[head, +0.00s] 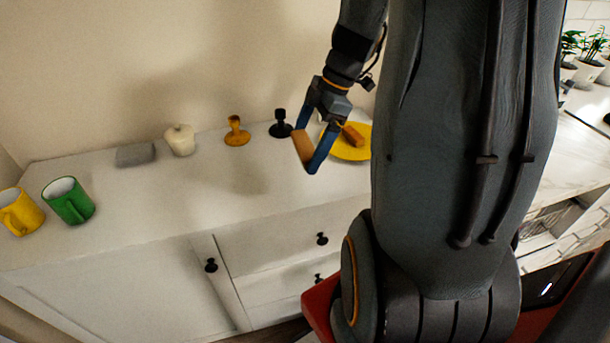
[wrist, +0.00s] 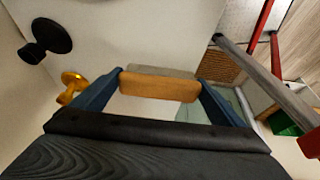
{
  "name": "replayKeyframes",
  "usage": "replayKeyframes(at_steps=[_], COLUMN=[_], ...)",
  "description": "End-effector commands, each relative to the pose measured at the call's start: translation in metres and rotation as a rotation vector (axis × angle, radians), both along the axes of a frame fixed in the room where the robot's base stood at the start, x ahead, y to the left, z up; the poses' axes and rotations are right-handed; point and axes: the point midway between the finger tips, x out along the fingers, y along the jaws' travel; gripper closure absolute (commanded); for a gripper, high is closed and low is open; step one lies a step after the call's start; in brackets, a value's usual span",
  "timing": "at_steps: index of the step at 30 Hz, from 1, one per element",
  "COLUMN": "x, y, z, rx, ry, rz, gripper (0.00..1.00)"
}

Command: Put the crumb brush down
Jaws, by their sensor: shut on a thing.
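The crumb brush (head: 303,147) shows as a small wooden block between the blue fingers of my gripper (head: 310,160). My gripper is shut on it and holds it above the white cabinet top (head: 200,195), in front of the black candlestick. In the wrist view the brush (wrist: 160,86) lies crosswise between the two fingertips (wrist: 160,80), with a greyish strip along its far side. I cannot tell its exact height above the top.
A yellow plate (head: 341,155) with an orange-brown block (head: 353,136) sits right of my gripper. A black candlestick (head: 280,125), mustard candlestick (head: 236,132), cream jar (head: 180,140) and grey block (head: 135,154) line the back. Green (head: 68,201) and yellow (head: 20,212) mugs stand left. The middle front is clear.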

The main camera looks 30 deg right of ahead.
Motion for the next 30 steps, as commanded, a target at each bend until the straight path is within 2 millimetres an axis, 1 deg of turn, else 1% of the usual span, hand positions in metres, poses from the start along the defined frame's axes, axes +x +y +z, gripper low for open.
replayKeyframes(at_steps=[1,3,6,11,15,18,21,30], x=[-0.001,-0.002,-0.001,-0.001,-0.001,-0.001,-0.001,0.0], y=[0.001,0.001,0.001,0.001,0.001,0.001,0.0,0.0], z=[-0.009,-0.02,-0.031,-0.042,-0.061,-0.072,-0.077,-0.078], rx=[0.004,0.004,0.003,0.003,0.003,0.002,0.001,0.0], ry=[0.005,0.005,0.003,0.002,0.004,0.003,0.001,0.0], rz=[-0.002,-0.001,-0.001,0.0,-0.001,-0.001,-0.001,0.0], gripper=[0.31,0.31,0.31,0.31,0.31,0.31,0.31,0.31])
